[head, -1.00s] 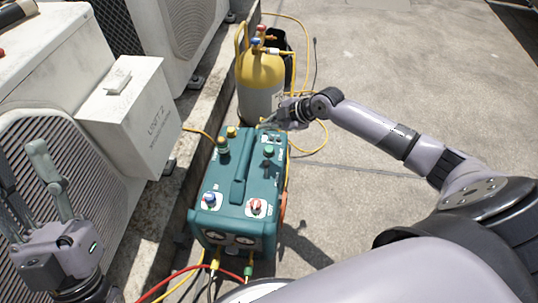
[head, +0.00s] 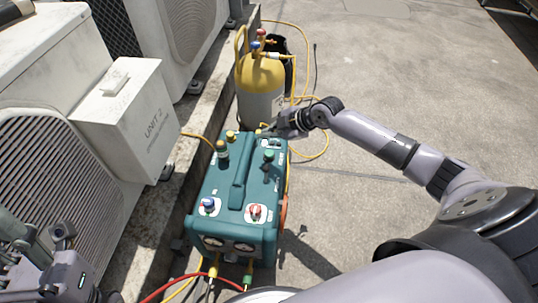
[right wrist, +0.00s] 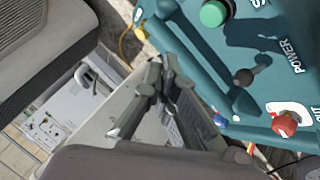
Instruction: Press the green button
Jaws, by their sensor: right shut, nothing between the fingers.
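The green button (head: 268,155) is a round knob on top of the teal machine (head: 240,205), near its far right corner. It also shows in the right wrist view (right wrist: 214,13), at the top. My right gripper (head: 266,131) is just beyond the button in the head view, over the machine's far edge, and appears apart from the button. Its fingers are together and empty in the right wrist view (right wrist: 165,80). My left gripper (head: 40,235) is at the lower left, partly cut off, with its fingers apart and nothing seen between them.
A red knob (head: 255,212), a blue knob (head: 208,204) and a raised handle (head: 241,180) are also on the machine. A yellow and grey cylinder (head: 262,90) stands behind. Condenser units line the left. Hoses lie around; the concrete at right is mostly clear.

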